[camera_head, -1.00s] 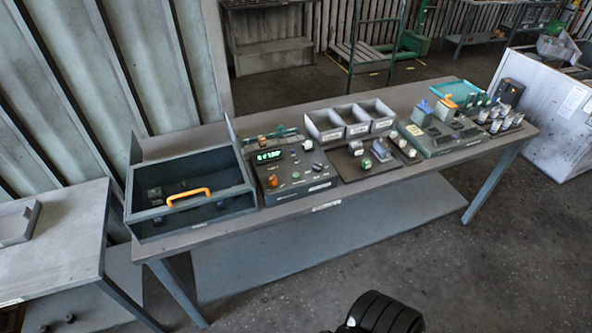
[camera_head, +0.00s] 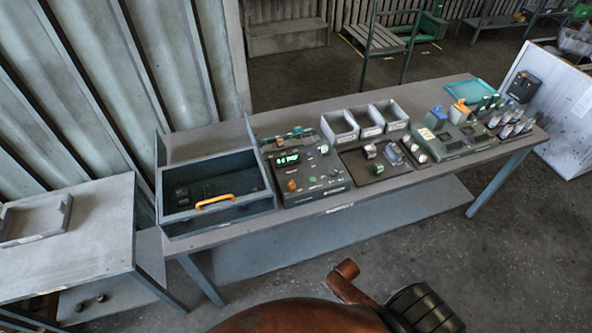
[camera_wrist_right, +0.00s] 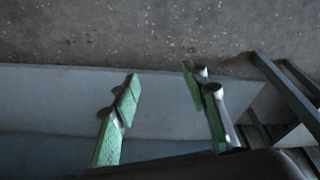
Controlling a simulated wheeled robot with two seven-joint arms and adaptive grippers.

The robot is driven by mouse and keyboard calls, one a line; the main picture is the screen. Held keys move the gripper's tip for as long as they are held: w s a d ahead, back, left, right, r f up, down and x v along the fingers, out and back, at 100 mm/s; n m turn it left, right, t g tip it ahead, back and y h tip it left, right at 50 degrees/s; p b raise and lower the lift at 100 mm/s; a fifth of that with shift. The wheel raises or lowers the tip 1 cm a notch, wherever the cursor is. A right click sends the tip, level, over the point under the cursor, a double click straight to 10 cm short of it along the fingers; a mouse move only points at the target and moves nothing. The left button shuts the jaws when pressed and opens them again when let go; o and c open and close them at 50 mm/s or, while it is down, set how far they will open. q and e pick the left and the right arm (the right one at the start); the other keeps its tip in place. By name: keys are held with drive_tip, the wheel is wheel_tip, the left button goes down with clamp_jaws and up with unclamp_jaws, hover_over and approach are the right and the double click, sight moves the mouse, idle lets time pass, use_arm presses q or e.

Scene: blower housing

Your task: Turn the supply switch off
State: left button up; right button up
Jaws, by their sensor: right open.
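A dark control panel (camera_head: 318,185) with a lit green display (camera_head: 288,159) and several small knobs and switches lies on the workbench, left of the grey bins. I cannot tell at this size which of its controls is the supply switch, or its position. My right gripper shows in the right wrist view (camera_wrist_right: 160,75), with its two green-padded fingers spread apart and nothing between them. Below it are a grey-blue surface and the floor, and no panel is in that view. Parts of my own arm show at the bottom of the head view. My left gripper is not in view.
The workbench (camera_head: 245,222) also holds an open drawer box with an orange handle (camera_head: 215,202), three grey bins (camera_head: 370,130), another device panel (camera_head: 455,140) and a teal tray (camera_head: 470,90). A side table (camera_head: 95,240) stands at left. The floor in front is clear.

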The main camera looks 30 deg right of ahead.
drive_tip(key=w+a+r+n+p, duration=0.15)
drive_tip(key=w+r, duration=0.25)
drive_tip(key=r, duration=0.5)
drive_tip(key=w+r+m+p, duration=0.1)
drive_tip(key=w+r+p, duration=0.25)
drive_tip(key=r, duration=0.55)
wheel_tip(320, 180, up, 32)
drive_tip(key=n+y+p, duration=0.2)
drive_tip(key=n+p, duration=0.2)
drive_tip(key=p, duration=0.4)
hover_over(292, 182)
drive_tip(key=s+d, duration=0.2)
drive_tip(key=s, duration=0.1)
drive_tip(key=shift+t, duration=0.4)
drive_tip(key=x, duration=0.2)
drive_tip(key=p+x, duration=0.1)
drive_tip(key=x, duration=0.4)
drive_tip(key=shift+w+a+r, duration=0.1)
drive_tip(key=shift+a+r, duration=0.05)
drive_tip(key=shift+a, duration=0.1)
drive_tip(key=shift+w+a+f, duration=0.1)
drive_tip(key=shift+f, duration=0.2)
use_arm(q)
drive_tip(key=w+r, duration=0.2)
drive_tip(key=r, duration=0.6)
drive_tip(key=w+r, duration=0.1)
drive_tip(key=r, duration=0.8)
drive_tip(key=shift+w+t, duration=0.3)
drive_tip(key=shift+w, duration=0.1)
